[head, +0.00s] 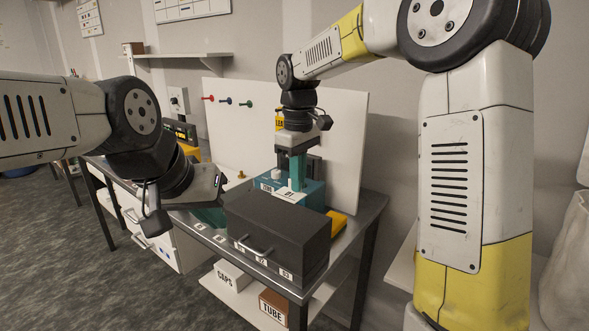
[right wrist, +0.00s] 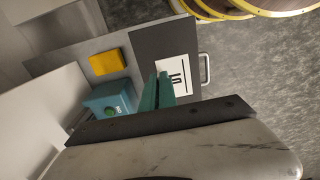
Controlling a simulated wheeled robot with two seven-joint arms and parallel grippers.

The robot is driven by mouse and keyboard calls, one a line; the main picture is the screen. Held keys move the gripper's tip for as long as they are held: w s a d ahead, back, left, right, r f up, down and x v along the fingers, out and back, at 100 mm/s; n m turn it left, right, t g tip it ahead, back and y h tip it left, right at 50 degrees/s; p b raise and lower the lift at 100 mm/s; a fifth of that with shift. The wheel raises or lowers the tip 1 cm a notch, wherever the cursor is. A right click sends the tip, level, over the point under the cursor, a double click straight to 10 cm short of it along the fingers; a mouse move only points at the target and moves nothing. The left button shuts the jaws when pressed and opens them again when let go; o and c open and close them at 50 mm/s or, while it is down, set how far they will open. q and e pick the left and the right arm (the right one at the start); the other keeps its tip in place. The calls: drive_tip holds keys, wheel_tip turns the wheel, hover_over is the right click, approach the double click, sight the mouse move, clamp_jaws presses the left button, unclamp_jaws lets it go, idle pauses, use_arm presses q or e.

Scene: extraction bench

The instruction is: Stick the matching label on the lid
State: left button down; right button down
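The dark grey box with a flat lid (head: 280,228) and a front handle stands at the bench's front. My right gripper (head: 297,184) is above the bench behind it, its teal fingers close together on a white label (head: 289,195) with black characters. In the right wrist view the label (right wrist: 176,74) is at the fingertips, in front of the dark lid (right wrist: 150,42); whether it touches the lid is unclear. My left gripper (head: 208,214) is low beside the box's left side; its fingertips are partly hidden, so its opening cannot be told.
A teal device (head: 312,191) with a green button stands behind the box, with a yellow block (head: 338,222) at its right. Small marked tags line the bench's front edge (head: 221,239). Boxes marked CAPS (head: 230,277) and TUBE (head: 273,306) are on the lower shelf. A white board rises behind.

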sight(299, 215)
use_arm(q)
drive_tip(key=shift+w, duration=0.3)
use_arm(e)
drive_tip(key=shift+w, duration=0.35)
drive_tip(key=shift+s+d+f, duration=0.1)
drive_tip(key=shift+f, duration=2.85)
drive_tip(key=shift+f, duration=0.6)
drive_tip(key=c, duration=1.6)
unclamp_jaws()
